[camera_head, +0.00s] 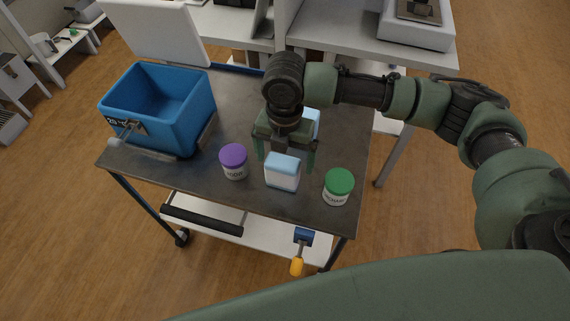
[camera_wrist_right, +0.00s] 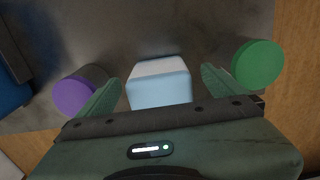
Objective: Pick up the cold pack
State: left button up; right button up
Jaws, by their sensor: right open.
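A small block-shaped cold pack (camera_head: 282,173), white with a pale blue top, stands on the dark cart top in the head view. My right gripper (camera_head: 286,161) points down over it, with its green fingers spread to either side. In the right wrist view the cold pack (camera_wrist_right: 158,88) lies between the two open fingers, with a gap on each side. A second pale blue and white item (camera_head: 313,120) shows partly behind the right gripper; most of it is hidden. My left gripper is not in view.
A purple-lidded jar (camera_head: 233,162) stands left of the cold pack and a green-lidded jar (camera_head: 338,187) to its right, both close to the fingers. A blue open cooler box (camera_head: 185,128) with its lid raised stands at the cart's left. The cart's front edge is near.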

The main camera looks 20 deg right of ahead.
aim_at(283, 175)
jog(key=f, duration=0.3)
jog(key=s+f, duration=0.1)
jog(key=f, duration=0.1)
jog(key=shift+a+f+p, duration=0.2)
jog(key=shift+a+p, duration=0.2)
jog(key=shift+w+f, duration=0.1)
jog(key=shift+f, duration=0.3)
jog(key=shift+c, duration=0.4)
jog(key=c, duration=1.5)
jog(key=shift+r, duration=0.1)
jog(key=shift+c, duration=1.4)
